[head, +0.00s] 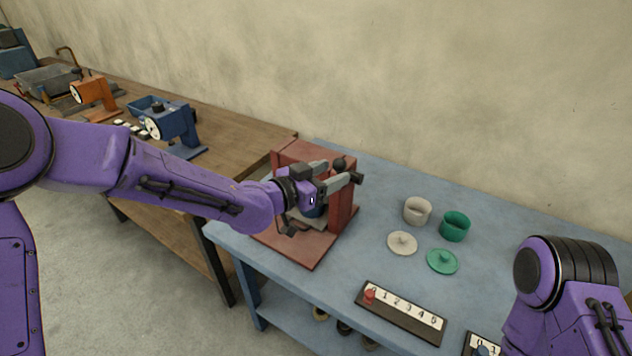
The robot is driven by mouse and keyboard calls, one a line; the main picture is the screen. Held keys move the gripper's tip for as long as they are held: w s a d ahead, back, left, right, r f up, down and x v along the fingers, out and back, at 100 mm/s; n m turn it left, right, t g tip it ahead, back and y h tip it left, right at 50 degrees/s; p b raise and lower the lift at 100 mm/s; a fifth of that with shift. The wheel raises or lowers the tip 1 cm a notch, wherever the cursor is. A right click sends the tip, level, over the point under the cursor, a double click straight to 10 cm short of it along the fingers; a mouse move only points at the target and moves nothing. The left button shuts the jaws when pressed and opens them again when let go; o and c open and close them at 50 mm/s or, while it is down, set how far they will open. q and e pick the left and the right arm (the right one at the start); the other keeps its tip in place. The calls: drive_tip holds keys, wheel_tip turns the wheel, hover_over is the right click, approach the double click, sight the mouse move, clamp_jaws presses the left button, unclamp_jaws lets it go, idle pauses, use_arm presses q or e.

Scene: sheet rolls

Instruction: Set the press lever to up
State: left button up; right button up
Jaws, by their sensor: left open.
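The press (344,205) is a red frame on a flat red base at the left end of the blue table. A dark round knob (340,163), apparently the end of the press lever, shows at the top right of the frame. My left gripper (341,172) is open at the press top, with its fingers pointing right and the knob close to or between the fingertips. I cannot tell whether they touch it. My left gripper and wrist hide the rest of the lever and much of the press. My right gripper is out of view; only part of that arm shows.
A grey cup (417,211) and a green cup (455,227) stand right of the press, with a white lid (402,243) and a green lid (443,261) before them. A numbered strip (402,313) lies near the front edge. Blue and orange devices stand on the wooden bench (225,140).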

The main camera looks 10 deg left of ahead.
use_arm(q)
drive_tip(key=b+v, duration=0.1)
drive_tip(key=v, duration=0.6)
drive_tip(key=s+a+f+n+g+y+b, duration=0.1)
drive_tip(key=s+a+f+n+y, duration=0.3)
drive_tip(key=f, duration=0.5)
drive_tip(key=s+a+f+n+g+y, duration=0.1)
drive_tip(key=s+a+f+n+y, duration=0.2)
drive_tip(key=f+n, duration=0.45)
drive_tip(key=s+a+f+n+g+y+b, duration=0.1)
drive_tip(key=s+a+f+n+y, duration=0.15)
drive_tip(key=a+f, duration=0.6)
drive_tip(key=s+a+f+g+y+b, duration=0.1)
drive_tip(key=s+f+g+y, duration=0.1)
drive_tip(key=s+f, duration=0.7)
drive_tip(key=s+a+f+g+y+b, duration=0.1)
drive_tip(key=s+f+g, duration=0.3)
drive_tip(key=s+f, duration=0.6)
drive_tip(key=s+a+y, duration=0.1)
drive_tip(key=s, duration=0.4)
drive_tip(key=shift+a+n+g, duration=0.3)
drive_tip(key=shift+g, duration=0.1)
drive_tip(key=shift+f, duration=0.15)
